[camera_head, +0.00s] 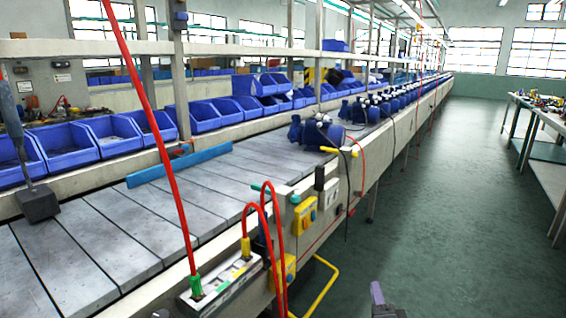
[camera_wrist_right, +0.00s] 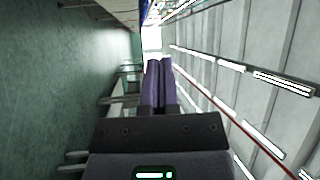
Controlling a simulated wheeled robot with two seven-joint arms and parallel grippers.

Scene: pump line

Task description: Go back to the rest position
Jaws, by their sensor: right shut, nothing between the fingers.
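My right gripper (camera_head: 377,293) shows at the bottom edge of the head view, right of centre, over the green floor beside the line. Only its purple-grey finger end and a dark part of its body are in the picture. In the right wrist view its two purple fingers (camera_wrist_right: 158,82) lie side by side, shut, with nothing between them. It touches nothing that I can see.
The grey conveyor (camera_head: 120,215) runs away on the left, with blue bins (camera_head: 110,135) behind it and blue pumps (camera_head: 322,131) farther along. Red cables and a yellow bar (camera_head: 322,285) stick out near its edge. The green floor (camera_head: 440,210) is clear up to the workbench (camera_head: 540,120).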

